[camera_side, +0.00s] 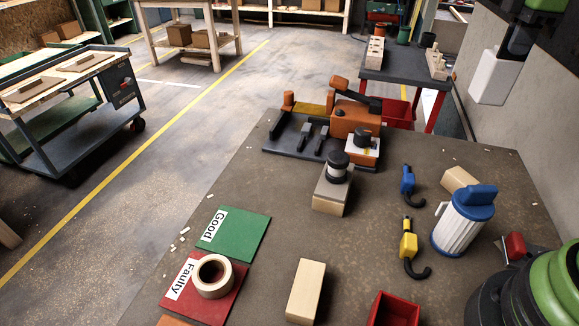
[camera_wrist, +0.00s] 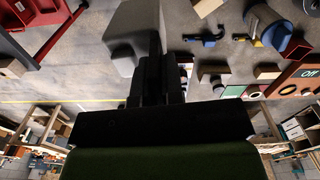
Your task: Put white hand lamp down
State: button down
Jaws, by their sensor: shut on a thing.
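The white hand lamp (camera_side: 497,77) is high at the upper right of the side view, hanging below my dark gripper (camera_side: 516,38). My gripper is shut on it and holds it in the air, clear of the table. In the wrist view the lamp is a pale grey-white block (camera_wrist: 133,32) by the dark fingers (camera_wrist: 160,75); much of the grip is hidden. On the grey-brown tabletop (camera_side: 385,160), a blue lamp-like piece with a black hook (camera_side: 407,180) and a yellow one (camera_side: 408,240) lie apart from each other.
A white jug with a blue lid (camera_side: 463,222) and a wooden block (camera_side: 459,180) stand at right. An orange machine (camera_side: 350,118) is at the back. Green "Good" (camera_side: 247,238) and red "Faulty" (camera_side: 221,308) plates lie front left, the red one holding tape (camera_side: 212,290). The left-middle tabletop is clear.

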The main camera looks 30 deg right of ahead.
jog(key=w+a+n, duration=0.4)
jog(key=a, duration=0.8)
jog(key=w+a+n, duration=0.4)
jog(key=a, duration=0.8)
jog(key=s+a+n, duration=0.4)
jog(key=a, duration=0.6)
jog(key=s+a+n, duration=0.3)
jog(key=a+n, duration=0.1)
jog(key=a, duration=0.6)
notch_tip(320, 180, down, 15)
jog(key=shift+s+a, duration=0.4)
